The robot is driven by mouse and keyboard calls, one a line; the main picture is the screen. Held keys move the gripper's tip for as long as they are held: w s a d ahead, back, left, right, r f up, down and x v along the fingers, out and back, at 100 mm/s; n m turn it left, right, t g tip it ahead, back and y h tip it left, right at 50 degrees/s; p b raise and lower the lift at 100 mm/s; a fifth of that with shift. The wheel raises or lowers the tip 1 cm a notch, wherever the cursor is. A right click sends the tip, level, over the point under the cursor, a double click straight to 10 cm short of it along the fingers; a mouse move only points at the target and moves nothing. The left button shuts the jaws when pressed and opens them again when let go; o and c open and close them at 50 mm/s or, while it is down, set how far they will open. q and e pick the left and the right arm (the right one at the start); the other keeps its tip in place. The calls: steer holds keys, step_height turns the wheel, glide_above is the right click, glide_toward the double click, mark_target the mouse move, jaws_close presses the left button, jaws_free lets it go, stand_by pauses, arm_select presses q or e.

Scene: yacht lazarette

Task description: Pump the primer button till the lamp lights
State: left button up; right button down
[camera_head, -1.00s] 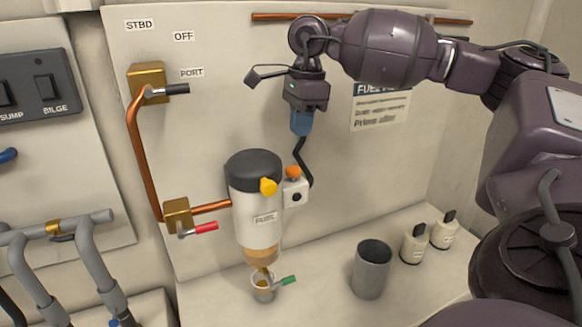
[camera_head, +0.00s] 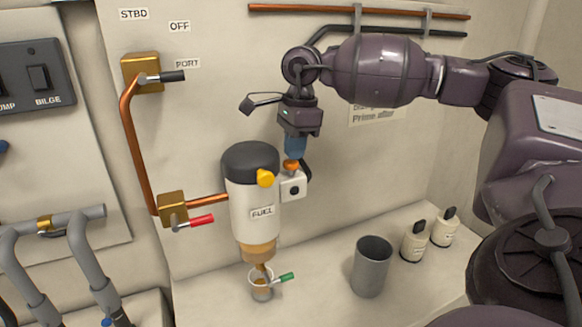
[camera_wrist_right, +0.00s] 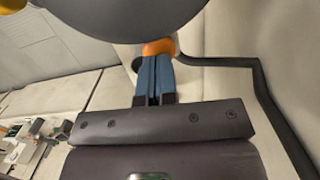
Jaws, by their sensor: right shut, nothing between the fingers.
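The orange primer button (camera_head: 291,166) sits on top of a small white block beside the fuel filter (camera_head: 255,205), which has a dark cap and a label reading FUEL. My right gripper (camera_head: 293,157) is shut and empty, pointing down with its blue fingertips at the top of the button; they look to be touching it. In the right wrist view the shut fingers (camera_wrist_right: 153,62) reach the orange button (camera_wrist_right: 158,47). The white block has a dark round spot (camera_head: 293,190) on its front, perhaps the lamp, and it is dark. My left gripper is out of view.
A yellow knob (camera_head: 265,178) juts from the filter next to the button. A small clear cup (camera_head: 261,290) with a green-handled drain is below. A grey cup (camera_head: 371,267) and two small bottles (camera_head: 414,242) stand on the shelf. A red-handled valve (camera_head: 200,221) is at left.

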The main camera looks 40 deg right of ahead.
steer(key=shift+f, duration=0.15)
step_height(320, 180, down, 2)
steer(key=shift+f+b, duration=0.1)
steer(key=shift+b, duration=0.7)
steer(key=shift+s+d+r, duration=0.1)
steer(key=shift+d+r, duration=0.15)
steer(key=shift+s+d+r, duration=0.2)
steer(key=shift+s+d, duration=0.05)
steer(key=shift+d, duration=0.35)
steer(key=shift+s+d+r, duration=0.2)
steer(key=shift+d, duration=0.4)
steer(key=shift+a, duration=0.1)
